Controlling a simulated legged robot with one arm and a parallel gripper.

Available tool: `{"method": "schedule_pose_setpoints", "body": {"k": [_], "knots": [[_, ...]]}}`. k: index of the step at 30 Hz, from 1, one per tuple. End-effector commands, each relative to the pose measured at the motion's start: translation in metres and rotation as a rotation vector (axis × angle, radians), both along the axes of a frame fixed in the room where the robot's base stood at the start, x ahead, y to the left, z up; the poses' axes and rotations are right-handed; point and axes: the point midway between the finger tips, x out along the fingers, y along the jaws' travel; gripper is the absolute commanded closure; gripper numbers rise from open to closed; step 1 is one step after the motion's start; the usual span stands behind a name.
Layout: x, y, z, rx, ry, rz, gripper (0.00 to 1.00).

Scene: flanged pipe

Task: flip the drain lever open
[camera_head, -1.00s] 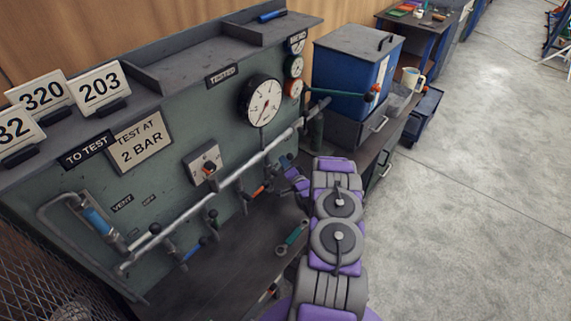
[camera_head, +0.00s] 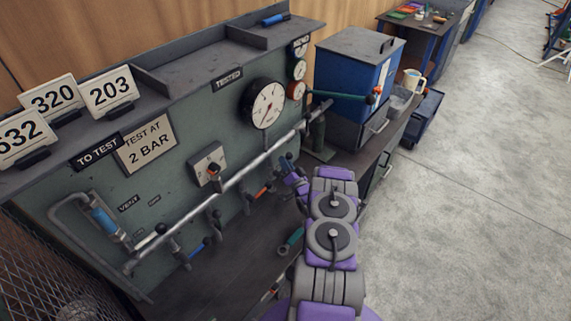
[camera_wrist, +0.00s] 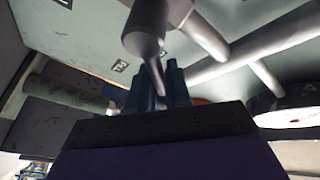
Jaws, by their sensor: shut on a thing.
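My gripper (camera_head: 290,172) is at the right end of the pipe run on the green test panel, low and close to the panel. In the wrist view its blue fingers (camera_wrist: 160,92) are shut on a thin grey lever (camera_wrist: 155,76), which I take as the drain lever. That lever hangs from a rounded grey valve body (camera_wrist: 146,28). My arm and fingers hide most of it in the head view, and I cannot read a drain label or tell its exact angle.
A long silver pipe (camera_head: 232,180) crosses the panel. Along it are an orange-handled valve (camera_head: 262,191), a blue-handled valve (camera_head: 198,249) and a black-knobbed vent lever (camera_head: 160,229). A pressure gauge (camera_head: 264,104) is above.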

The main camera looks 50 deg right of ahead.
Motion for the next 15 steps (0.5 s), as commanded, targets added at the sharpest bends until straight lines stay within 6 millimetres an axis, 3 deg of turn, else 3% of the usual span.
{"method": "schedule_pose_setpoints", "body": {"k": [1,2,8,15], "knots": [[-0.0013,0.0009,-0.0044,0.006,0.008,-0.001,1.0],[-0.0012,0.0009,-0.0045,0.006,0.008,-0.001,0.8],[-0.0007,0.0017,-0.0024,0.004,0.005,-0.001,0.61],[0.0,0.0032,0.0004,0.0,0.001,0.001,0.61]]}}
